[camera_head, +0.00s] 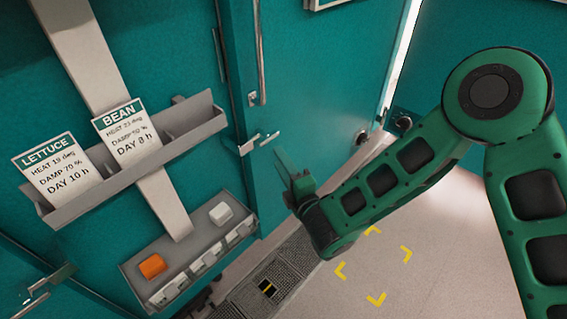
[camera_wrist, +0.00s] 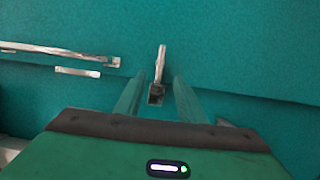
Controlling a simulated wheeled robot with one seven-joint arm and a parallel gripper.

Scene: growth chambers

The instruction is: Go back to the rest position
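My green arm (camera_head: 375,185) reaches in from the right in the head view, bent at a large round joint. My gripper (camera_head: 281,158) is at its far end, just right of a small metal latch handle (camera_head: 262,139) on the teal door. In the wrist view the two green fingers of my gripper (camera_wrist: 158,84) stand apart with nothing held between them. A metal latch handle (camera_wrist: 161,63) shows beyond and between the fingertips; I cannot tell how far off it is. No marked rest position shows in the frames.
Left, a grey card rack (camera_head: 182,142) holds a LETTUCE card (camera_head: 58,170) and a BEAN card (camera_head: 127,134). Below, a grey shelf (camera_head: 186,249) bears an orange block (camera_head: 152,266) and a white block (camera_head: 221,213). Yellow corner marks (camera_head: 376,299) lie on clear floor.

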